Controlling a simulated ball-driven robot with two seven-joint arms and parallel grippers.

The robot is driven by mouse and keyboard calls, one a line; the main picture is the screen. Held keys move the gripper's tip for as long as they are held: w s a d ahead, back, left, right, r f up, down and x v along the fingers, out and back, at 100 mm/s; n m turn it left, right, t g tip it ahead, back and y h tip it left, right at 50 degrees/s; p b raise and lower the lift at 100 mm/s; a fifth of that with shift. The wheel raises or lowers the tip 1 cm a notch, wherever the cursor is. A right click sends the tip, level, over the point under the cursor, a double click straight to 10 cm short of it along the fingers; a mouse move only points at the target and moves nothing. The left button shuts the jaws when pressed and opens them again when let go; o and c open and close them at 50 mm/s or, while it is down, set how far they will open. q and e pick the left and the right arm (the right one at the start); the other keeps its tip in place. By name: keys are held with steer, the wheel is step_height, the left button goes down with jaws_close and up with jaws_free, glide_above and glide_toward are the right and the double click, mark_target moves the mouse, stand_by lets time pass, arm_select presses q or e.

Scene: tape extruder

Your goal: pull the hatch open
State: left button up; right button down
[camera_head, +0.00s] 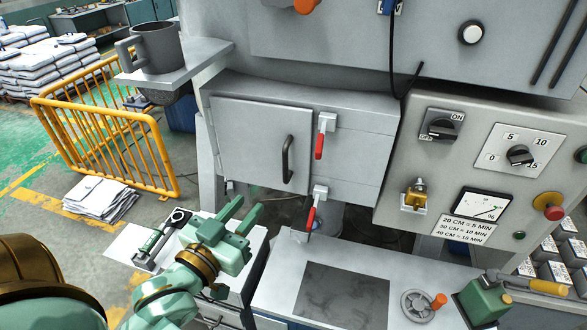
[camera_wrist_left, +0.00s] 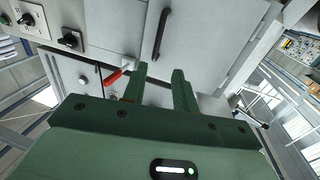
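The hatch (camera_head: 245,145) is a grey square door on the machine's front. It looks shut, with its face close to the frame. Its black bar handle (camera_head: 288,160) stands upright near the right edge and also shows in the left wrist view (camera_wrist_left: 161,32). My left gripper (camera_head: 246,210) is below the hatch, open and empty, with its fingers apart. In the left wrist view the two fingers (camera_wrist_left: 160,75) point toward the handle, with a gap between them and it. My right gripper is not in view.
Two red levers, an upper one (camera_head: 320,145) and a lower one (camera_head: 311,218), are right of the hatch. A grey mug (camera_head: 160,48) stands on a shelf at upper left. A control panel (camera_head: 480,150) is at right. A worktop (camera_head: 270,285) lies below.

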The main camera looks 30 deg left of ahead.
mark_target(284, 167)
arm_select(q)
steer(key=w+p, duration=0.2)
steer(key=w, duration=1.3)
steer(key=shift+w+f, duration=0.1)
steer(key=shift+a, duration=0.1)
jaws_close()
